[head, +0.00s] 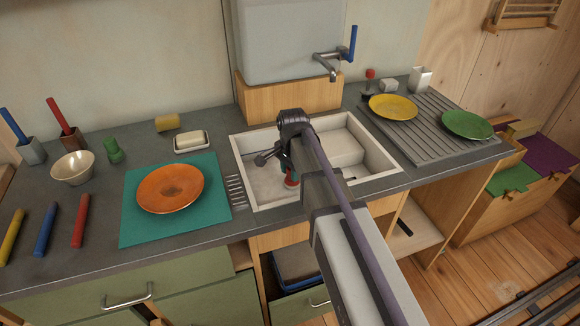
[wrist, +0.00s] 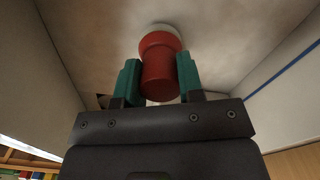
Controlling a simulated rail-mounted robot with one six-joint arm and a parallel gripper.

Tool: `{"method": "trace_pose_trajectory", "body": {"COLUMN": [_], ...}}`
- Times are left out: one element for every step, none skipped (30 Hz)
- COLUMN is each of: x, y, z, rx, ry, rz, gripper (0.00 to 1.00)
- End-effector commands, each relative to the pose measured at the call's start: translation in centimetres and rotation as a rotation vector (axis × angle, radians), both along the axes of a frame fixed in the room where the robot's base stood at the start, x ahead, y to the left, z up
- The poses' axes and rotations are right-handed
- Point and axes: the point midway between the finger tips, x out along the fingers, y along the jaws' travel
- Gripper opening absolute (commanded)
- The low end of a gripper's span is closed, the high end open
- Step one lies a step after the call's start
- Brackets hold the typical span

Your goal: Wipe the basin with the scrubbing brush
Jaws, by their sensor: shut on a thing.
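The basin (head: 380,160) is a white rectangular sink set in the dark worktop, with faint brownish smudges on its floor. My gripper (head: 291,178) is inside the left part of the basin, partly hidden by my arm. In the wrist view, the teal fingers of my gripper (wrist: 158,78) are shut on the red handle of the scrubbing brush (wrist: 159,55). The pale brush head shows beyond the handle, close to the basin floor (wrist: 105,30). I cannot tell whether it touches. In the head view only a little red of the brush shows.
A tap (head: 332,62) reaches over the basin from behind. A teal mat (head: 135,225) with an orange plate (head: 170,188) lies to the left. A soap dish (head: 192,143) stands behind it. Yellow (head: 393,106) and green (head: 467,124) plates sit on the drainer (head: 420,140).

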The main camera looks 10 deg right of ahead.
Motion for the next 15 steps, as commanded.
{"method": "trace_pose_trajectory", "body": {"x": [-0.6, -0.9, -1.3, -1.3, -1.1, -1.1, -1.1, -1.1, -1.1, -1.1, -1.1, -1.1, -1.1, -1.1, -1.1], "y": [-0.1, -0.1, -0.1, -0.1, -0.1, -0.1, -0.1, -0.1, -0.1, -0.1, -0.1, -0.1, -0.2, -0.2, -0.2], "z": [0.0, 0.0, 0.0, 0.5, 1.0, 1.5, 1.7, 2.0, 2.4, 2.6, 2.9, 3.3, 3.5, 3.8, 4.2], "rx": [0.000, 0.000, 0.000, 0.000, 0.000, 0.000, 0.000, 0.000, 0.000, 0.000, 0.000, 0.000, 0.000, 0.000, 0.000], "ry": [0.000, 0.000, 0.000, 0.000, 0.000, 0.000, 0.000, 0.000, 0.000, 0.000, 0.000, 0.000, 0.000, 0.000, 0.000], "rz": [0.000, 0.000, 0.000, 0.000, 0.000, 0.000, 0.000, 0.000, 0.000, 0.000, 0.000, -0.001, -0.001, -0.001, -0.001], "gripper": [0.13, 0.13, 0.13, 0.13, 0.13, 0.13, 0.13, 0.13, 0.13, 0.13, 0.13, 0.13, 0.13, 0.13, 0.13]}}
